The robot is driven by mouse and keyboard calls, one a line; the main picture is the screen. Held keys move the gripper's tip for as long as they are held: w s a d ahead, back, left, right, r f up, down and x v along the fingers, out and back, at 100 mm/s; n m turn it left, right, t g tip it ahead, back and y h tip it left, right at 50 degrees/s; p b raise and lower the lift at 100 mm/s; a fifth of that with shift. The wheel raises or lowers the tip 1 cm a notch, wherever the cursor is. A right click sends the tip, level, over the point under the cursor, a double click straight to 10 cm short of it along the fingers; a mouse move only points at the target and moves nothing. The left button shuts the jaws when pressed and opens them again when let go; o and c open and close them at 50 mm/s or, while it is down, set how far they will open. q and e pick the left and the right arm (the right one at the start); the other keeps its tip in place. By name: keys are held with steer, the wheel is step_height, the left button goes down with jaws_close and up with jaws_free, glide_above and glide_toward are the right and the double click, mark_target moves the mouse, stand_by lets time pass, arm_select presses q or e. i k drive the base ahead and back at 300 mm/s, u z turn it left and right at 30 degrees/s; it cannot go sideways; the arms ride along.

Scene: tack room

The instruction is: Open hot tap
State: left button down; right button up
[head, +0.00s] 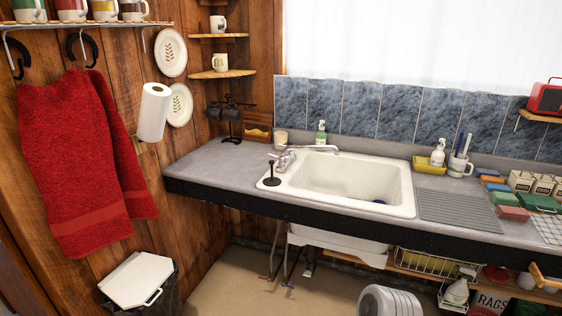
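A white sink (350,180) is set into the grey counter. A chrome tap (285,158) stands at the sink's left rim, with its spout (318,148) reaching right over the basin. Its handles are small here, and I cannot tell which is hot or how far each is turned. Under the counter, one pipe ends in a small red valve handle (265,278) and another in a blue one (288,286). Neither of my grippers is in view.
A black upright object (271,172) stands beside the tap. Red towels (85,160) hang left. A white bin (138,281) and a rounded white object (388,301) stand below.

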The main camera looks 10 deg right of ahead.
mark_target(281, 159)
steer(key=z, duration=0.6)
steer(key=i, duration=1.6)
steer(key=u, duration=0.75)
